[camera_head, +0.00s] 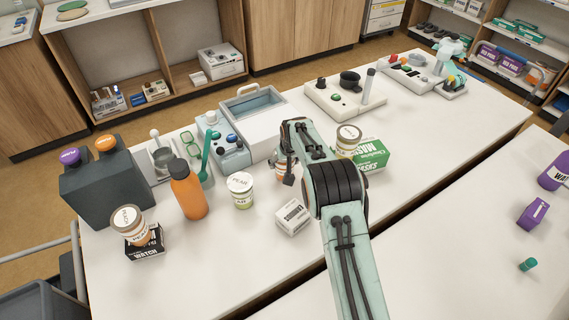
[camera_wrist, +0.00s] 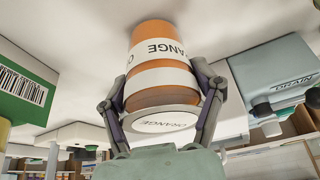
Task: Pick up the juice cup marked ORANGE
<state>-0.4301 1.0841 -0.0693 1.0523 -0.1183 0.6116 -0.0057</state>
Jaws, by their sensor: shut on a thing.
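The juice cup marked ORANGE (camera_wrist: 163,78) is orange with white bands and a white lid, and its name shows upside down in the wrist view. My gripper (camera_wrist: 160,92) is shut on it, with one finger on each side near the lid. In the head view the cup (camera_head: 282,171) is mostly hidden by my gripper (camera_head: 287,166), left of the green masks box (camera_head: 371,158). The base of the cup is close to the white counter (camera_head: 246,235); I cannot tell whether it touches.
A cup marked PEAR (camera_head: 240,191) and a small white box (camera_head: 293,217) stand near my gripper. An orange bottle (camera_head: 188,193) is farther left. One cup (camera_head: 348,141) is by the masks box, another (camera_head: 130,222) by the watch box (camera_head: 146,245). A lidded bin (camera_head: 258,107) stands behind.

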